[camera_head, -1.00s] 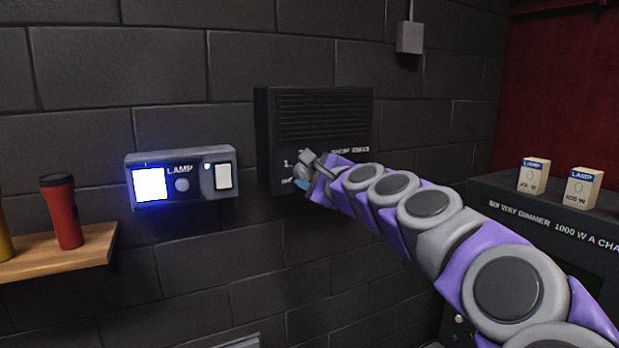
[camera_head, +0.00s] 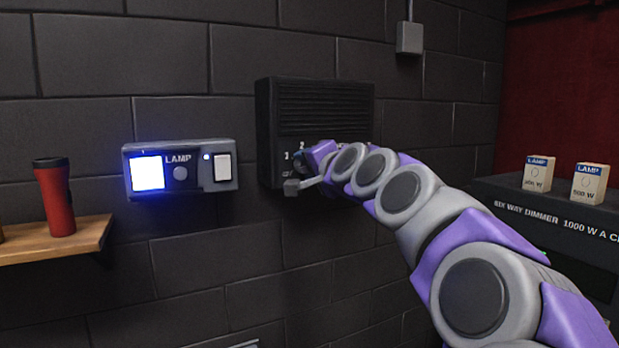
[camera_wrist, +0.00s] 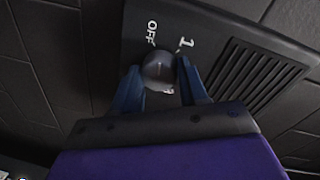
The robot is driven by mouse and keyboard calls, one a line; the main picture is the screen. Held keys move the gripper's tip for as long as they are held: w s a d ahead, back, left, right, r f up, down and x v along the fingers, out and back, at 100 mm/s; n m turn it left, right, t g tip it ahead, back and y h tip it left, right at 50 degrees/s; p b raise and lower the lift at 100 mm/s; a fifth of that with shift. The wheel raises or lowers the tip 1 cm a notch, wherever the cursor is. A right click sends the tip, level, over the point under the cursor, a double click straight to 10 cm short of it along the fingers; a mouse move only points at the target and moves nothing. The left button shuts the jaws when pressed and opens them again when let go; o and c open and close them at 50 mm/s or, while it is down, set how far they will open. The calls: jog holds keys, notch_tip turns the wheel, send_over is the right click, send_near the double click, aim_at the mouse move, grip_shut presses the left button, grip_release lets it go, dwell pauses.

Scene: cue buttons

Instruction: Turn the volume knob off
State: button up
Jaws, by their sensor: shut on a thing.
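The volume knob (camera_wrist: 159,72) is a small grey round knob on a dark speaker panel (camera_wrist: 215,45). In the wrist view it sits between the two blue fingers of my gripper (camera_wrist: 160,88), which is shut on it. The white "OFF" label is above the knob and a "1" is to its upper right. A pale mark on the knob points down and to the right, away from "OFF". In the head view the speaker (camera_head: 322,110) hangs on the wall. My gripper (camera_head: 296,174) is at its lower left, and my arm hides the lower right part of the panel.
A lamp control box (camera_head: 180,168) with a lit blue-white square and a white switch is on the wall to the left. A dimmer cabinet (camera_head: 560,215) with small lamp boxes is at right.

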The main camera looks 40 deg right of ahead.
jog(key=n+b, duration=0.1)
jog(key=f+n+b, duration=0.1)
jog(key=n, duration=0.1)
jog(key=shift+w+a+b, duration=0.1)
jog(key=shift+w+b, duration=0.05)
jog(key=shift+b, duration=0.25)
jog(key=shift+n, duration=0.3)
jog(key=shift+r, duration=0.15)
jog(key=o, duration=1)
jog(key=shift+r, duration=0.15)
jog(key=shift+o, duration=0.2)
jog(key=shift+s, duration=0.2)
